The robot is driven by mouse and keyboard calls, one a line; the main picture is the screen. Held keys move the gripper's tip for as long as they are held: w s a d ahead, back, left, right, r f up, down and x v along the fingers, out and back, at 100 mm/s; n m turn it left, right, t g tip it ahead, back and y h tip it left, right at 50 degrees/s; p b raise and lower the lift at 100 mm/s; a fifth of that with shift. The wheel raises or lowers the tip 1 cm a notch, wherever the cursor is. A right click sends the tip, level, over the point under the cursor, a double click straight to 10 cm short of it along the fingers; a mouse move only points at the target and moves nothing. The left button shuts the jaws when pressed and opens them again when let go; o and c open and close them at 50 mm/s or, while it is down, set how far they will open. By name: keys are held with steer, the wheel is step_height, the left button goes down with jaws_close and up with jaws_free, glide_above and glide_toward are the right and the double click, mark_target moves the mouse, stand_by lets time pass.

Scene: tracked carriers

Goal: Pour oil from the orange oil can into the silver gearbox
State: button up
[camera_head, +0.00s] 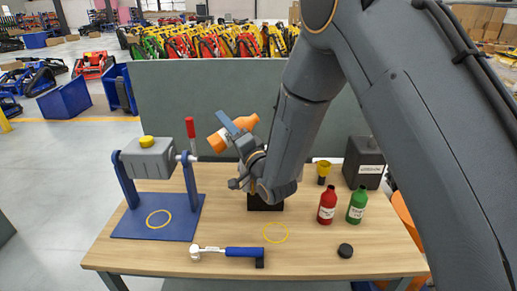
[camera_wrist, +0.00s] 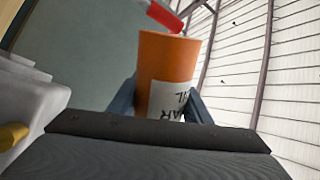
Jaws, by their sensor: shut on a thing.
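The orange oil can (camera_head: 246,121) is held above the table, tilted over with its left end lower. My gripper (camera_head: 230,131) is shut on it. In the wrist view the orange can (camera_wrist: 168,62) sits between my two blue fingers (camera_wrist: 164,108), its white label upside down. The silver gearbox (camera_head: 146,160) has a yellow cap (camera_head: 147,141) on top and is carried by a blue stand (camera_head: 187,219) to the left of the can. Part of the gearbox also shows at the left of the wrist view (camera_wrist: 32,100). The can is apart from the gearbox; no oil stream is visible.
A red-handled lever (camera_head: 190,128) rises at the gearbox's right side, close to the can. A blue wrench (camera_head: 240,252), red bottle (camera_head: 327,208), green bottle (camera_head: 357,207), yellow funnel (camera_head: 323,167) and black canister (camera_head: 363,160) stand or lie on the table. A green-grey panel (camera_head: 180,95) stands behind.

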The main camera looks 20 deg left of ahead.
steer(key=n+g+b, duration=0.1)
steer(key=n, duration=0.4)
steer(key=f+n+g+b, duration=0.1)
steer(key=n+g+b, duration=0.1)
steer(key=n, duration=0.3)
steer(key=f+n+g+b, duration=0.1)
steer(key=n+b, duration=0.1)
steer(key=n, duration=0.3)
steer(key=shift+s+a, duration=0.15)
steer(key=shift+a, duration=0.1)
steer(key=shift+s, duration=0.1)
stand_by(1.1)
